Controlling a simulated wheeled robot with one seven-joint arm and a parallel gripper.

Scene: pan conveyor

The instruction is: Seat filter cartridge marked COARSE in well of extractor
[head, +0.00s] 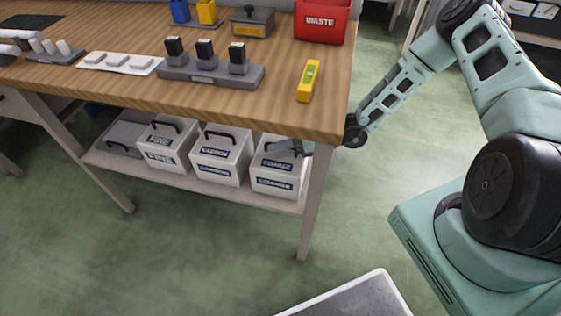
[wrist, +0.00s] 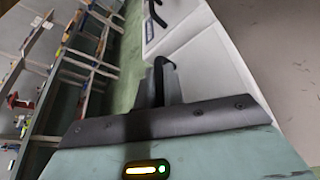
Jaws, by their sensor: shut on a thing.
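Three white cartridges with dark top handles stand in a row on the shelf under the workbench. The rightmost cartridge (head: 279,174) has a label that seems to read COARSE. The leftmost one (head: 166,146) reads FINE; the middle one's label (head: 219,157) is not clear to me. My gripper (head: 297,148) reaches in under the bench top from the right, at the top of the rightmost cartridge. It is shut on that cartridge's dark handle (wrist: 168,78); the grip is partly hidden. The cartridge stands upright, level with its neighbours. I cannot make out an extractor well.
The wooden bench top (head: 200,95) overhangs the shelf (head: 195,184) closely. A bench leg (head: 310,215) stands just right of the cartridge. A grey box (head: 120,138) sits at the shelf's left. A white-rimmed tray (head: 350,300) is at the bottom.

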